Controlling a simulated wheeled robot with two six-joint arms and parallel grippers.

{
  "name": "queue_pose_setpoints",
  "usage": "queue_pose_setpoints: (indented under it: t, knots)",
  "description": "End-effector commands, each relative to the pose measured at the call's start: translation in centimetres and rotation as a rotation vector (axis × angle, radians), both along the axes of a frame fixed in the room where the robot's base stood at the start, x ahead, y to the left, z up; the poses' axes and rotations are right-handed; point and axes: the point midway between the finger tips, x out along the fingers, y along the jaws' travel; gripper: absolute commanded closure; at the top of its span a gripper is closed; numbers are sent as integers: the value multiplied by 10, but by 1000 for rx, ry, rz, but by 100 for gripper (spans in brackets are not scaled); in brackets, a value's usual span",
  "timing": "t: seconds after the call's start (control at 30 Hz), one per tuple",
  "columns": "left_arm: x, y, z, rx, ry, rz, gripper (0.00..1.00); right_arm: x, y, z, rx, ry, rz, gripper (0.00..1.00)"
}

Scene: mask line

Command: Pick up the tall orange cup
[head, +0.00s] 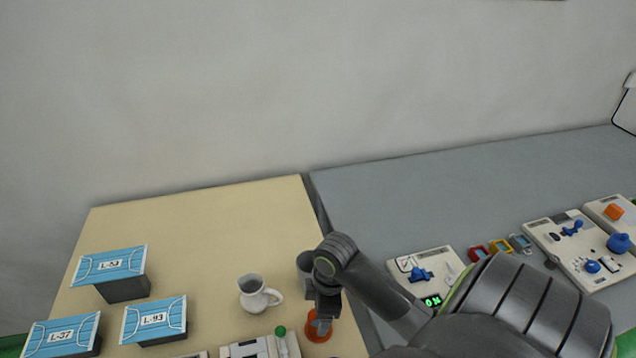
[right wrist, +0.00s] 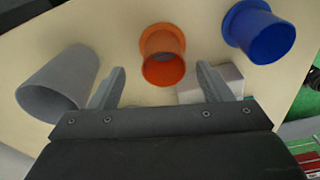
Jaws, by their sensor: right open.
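The orange cup (head: 317,333) is near the front of the tan table, partly hidden by my right gripper (head: 327,308). In the right wrist view the orange cup (right wrist: 162,58) has a flared rim and lies just ahead of the fingertips, between their lines. The right gripper (right wrist: 161,78) is open, with nothing held between its fingers. I cannot tell whether a finger touches the cup. My left gripper is not in view.
A grey cup (right wrist: 60,84) is close beside one finger, and a blue cup (right wrist: 260,32) is on the other side. A white mug (head: 254,297) stands left of the arm. Mask boxes (head: 154,320) are at left; control panels (head: 428,275) are on the grey table.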

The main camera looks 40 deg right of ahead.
Motion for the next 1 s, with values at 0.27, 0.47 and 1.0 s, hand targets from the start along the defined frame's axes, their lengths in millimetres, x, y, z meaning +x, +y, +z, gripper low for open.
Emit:
queue_pose_setpoints:
  t: [0.27, 0.47, 1.0]
  knots:
    - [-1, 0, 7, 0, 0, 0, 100, 0, 6, -22, 3, 5, -1, 28]
    - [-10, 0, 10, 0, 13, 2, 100, 2, 10, -48, 0, 4, -1, 28]
    - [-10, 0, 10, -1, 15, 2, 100, 3, 10, -57, -1, 1, 1, 52]
